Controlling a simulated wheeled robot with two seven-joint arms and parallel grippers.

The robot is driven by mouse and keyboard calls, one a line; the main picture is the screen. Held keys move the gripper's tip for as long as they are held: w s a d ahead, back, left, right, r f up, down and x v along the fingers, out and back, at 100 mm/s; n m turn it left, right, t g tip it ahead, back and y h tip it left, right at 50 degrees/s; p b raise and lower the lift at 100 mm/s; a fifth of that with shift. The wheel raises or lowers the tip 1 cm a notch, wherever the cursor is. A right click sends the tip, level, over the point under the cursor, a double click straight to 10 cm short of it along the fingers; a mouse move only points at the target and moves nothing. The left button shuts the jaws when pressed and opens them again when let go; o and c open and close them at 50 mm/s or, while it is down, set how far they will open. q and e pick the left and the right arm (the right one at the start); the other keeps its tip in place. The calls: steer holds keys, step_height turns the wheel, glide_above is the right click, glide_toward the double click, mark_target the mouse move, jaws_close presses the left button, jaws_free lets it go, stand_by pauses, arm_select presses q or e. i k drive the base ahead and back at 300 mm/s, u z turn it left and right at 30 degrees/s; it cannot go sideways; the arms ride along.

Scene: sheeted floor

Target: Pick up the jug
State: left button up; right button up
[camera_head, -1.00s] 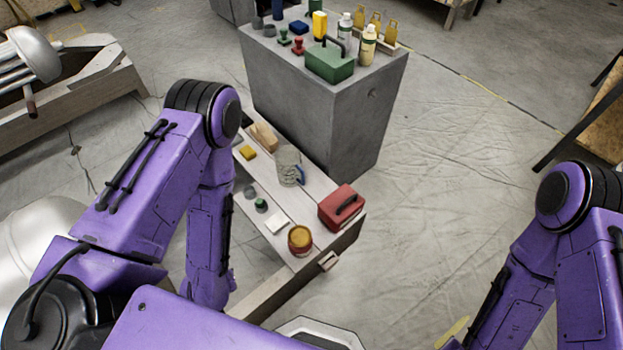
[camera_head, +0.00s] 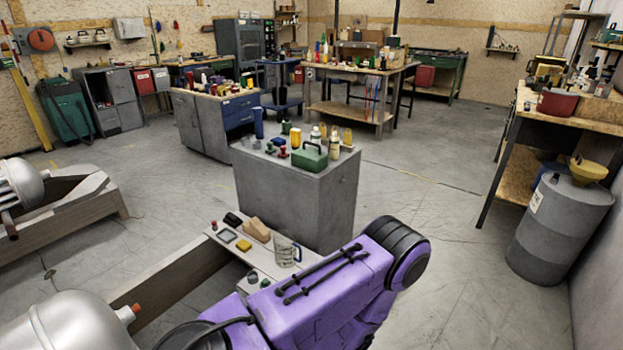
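The jug (camera_head: 285,252) is a clear, see-through vessel with its handle on the right side. It stands upright on the low wooden bench, just behind my purple arm. The arm crosses the lower middle of the view and hides much of the bench's right part. Neither of my grippers shows in the view, so whether they are open or shut is hidden.
On the low bench (camera_head: 228,260) lie a tan wooden block (camera_head: 257,230), a yellow block (camera_head: 243,245) and small items. A grey cabinet (camera_head: 290,205) with a green toolbox (camera_head: 309,156) stands behind. A grey barrel (camera_head: 560,230) stands right; open floor lies between.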

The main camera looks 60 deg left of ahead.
mark_target(289, 252)
steer(key=u, duration=0.15)
steer(key=i, duration=1.65)
steer(key=u, duration=0.75)
steer(key=i, duration=1.15)
steer(key=u, duration=1.65)
steer(key=i, duration=0.7)
steer(key=u, duration=0.65)
